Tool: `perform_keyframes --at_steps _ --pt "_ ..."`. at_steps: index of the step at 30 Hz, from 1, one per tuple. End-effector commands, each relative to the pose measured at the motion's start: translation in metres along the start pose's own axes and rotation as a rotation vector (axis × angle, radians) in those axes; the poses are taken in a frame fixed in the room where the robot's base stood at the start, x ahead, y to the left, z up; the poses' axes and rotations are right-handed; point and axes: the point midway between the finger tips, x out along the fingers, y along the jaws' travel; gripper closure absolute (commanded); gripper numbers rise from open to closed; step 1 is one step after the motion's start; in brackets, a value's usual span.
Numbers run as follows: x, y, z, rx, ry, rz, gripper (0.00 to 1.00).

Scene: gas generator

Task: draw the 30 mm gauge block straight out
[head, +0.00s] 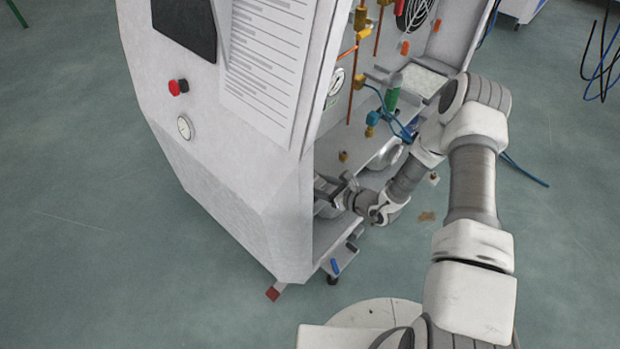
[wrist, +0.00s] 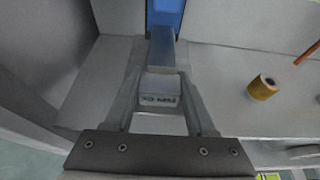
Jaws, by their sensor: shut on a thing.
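In the wrist view a small grey block (wrist: 159,88) with dark lettering, too blurred to read, sits between the fingers of my gripper (wrist: 161,78). It appears to be the gauge block, and my gripper is shut on it. A grey metal bar (wrist: 162,50) lies straight beyond it and leads up to a blue part (wrist: 166,14). I cannot tell whether block and bar touch. In the head view my gripper (head: 328,190) reaches into the open side of the cabinet, low down. The cabinet edge partly hides it, and I cannot make out the block there.
The white generator cabinet (head: 240,190) walls off the left of my gripper. A brass fitting (wrist: 263,87) stands on the shelf to the right in the wrist view. Pipes, a gauge (head: 336,82) and a green bottle (head: 394,92) are above. Open floor lies around the cabinet.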

Motion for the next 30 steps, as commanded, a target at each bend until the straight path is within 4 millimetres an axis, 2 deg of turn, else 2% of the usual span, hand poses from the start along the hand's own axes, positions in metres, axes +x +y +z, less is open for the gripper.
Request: perform_keyframes --at_steps 16,30 --pt "-0.05 -0.001 -0.021 0.0 0.001 -0.001 1.0" --pt "-0.055 0.0 -0.023 0.0 0.0 0.0 1.0"
